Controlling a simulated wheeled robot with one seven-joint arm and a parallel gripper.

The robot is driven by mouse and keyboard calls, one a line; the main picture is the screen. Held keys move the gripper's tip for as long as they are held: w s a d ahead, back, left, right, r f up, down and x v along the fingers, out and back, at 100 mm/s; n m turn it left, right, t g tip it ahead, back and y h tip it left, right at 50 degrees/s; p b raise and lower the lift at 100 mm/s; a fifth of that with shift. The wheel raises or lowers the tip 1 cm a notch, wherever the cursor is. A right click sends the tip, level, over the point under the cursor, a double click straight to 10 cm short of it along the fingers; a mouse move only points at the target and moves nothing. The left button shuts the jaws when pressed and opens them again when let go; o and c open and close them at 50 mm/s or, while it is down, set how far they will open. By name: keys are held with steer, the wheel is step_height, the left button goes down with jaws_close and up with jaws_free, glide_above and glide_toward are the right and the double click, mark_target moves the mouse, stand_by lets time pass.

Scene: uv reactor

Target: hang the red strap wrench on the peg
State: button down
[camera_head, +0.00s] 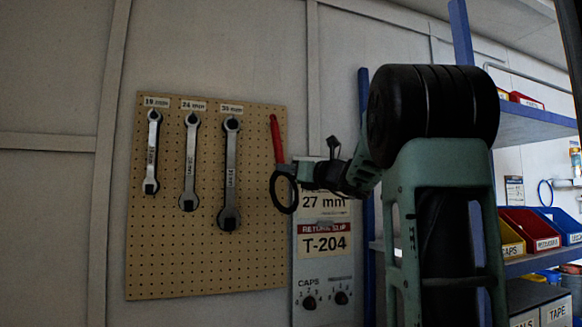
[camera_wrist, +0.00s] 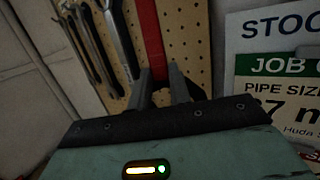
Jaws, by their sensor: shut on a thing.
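The red strap wrench has a red handle (camera_head: 277,138) pointing up and a black strap loop (camera_head: 284,208) below it. It is in front of the right edge of the tan pegboard (camera_head: 262,265). My gripper (camera_head: 291,172) is shut on the wrench around the lower handle, near the top of the loop. In the wrist view the red handle (camera_wrist: 152,40) rises from between my two fingers (camera_wrist: 166,92); the loop is hidden there. I cannot make out a bare peg in either view. I cannot tell whether the wrench touches the board.
Three steel wrenches hang on the board under size labels: left (camera_head: 152,152), middle (camera_head: 190,165) and right (camera_head: 230,175). A panel with a T-204 slip (camera_head: 324,243) and knobs stands right of the board. Blue shelving (camera_head: 535,125) with bins is at the right.

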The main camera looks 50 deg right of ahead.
steer(key=shift+w+d, duration=0.45)
steer(key=shift+w, duration=0.15)
steer(key=shift+w+d+f+b, duration=0.3)
steer(key=shift+w+f+b, duration=0.15)
steer(key=shift+w, duration=0.1)
steer(key=c, duration=1.2)
jaws_free()
steer(key=s+f+b, duration=0.1)
steer(key=s+b, duration=0.1)
steer(key=s, duration=0.6)
steer(key=s+a+f+b, duration=0.1)
steer(key=s+f+b, duration=0.1)
steer(key=s, duration=0.7)
steer(key=shift+s+f, duration=0.1)
steer(key=shift+s, duration=0.05)
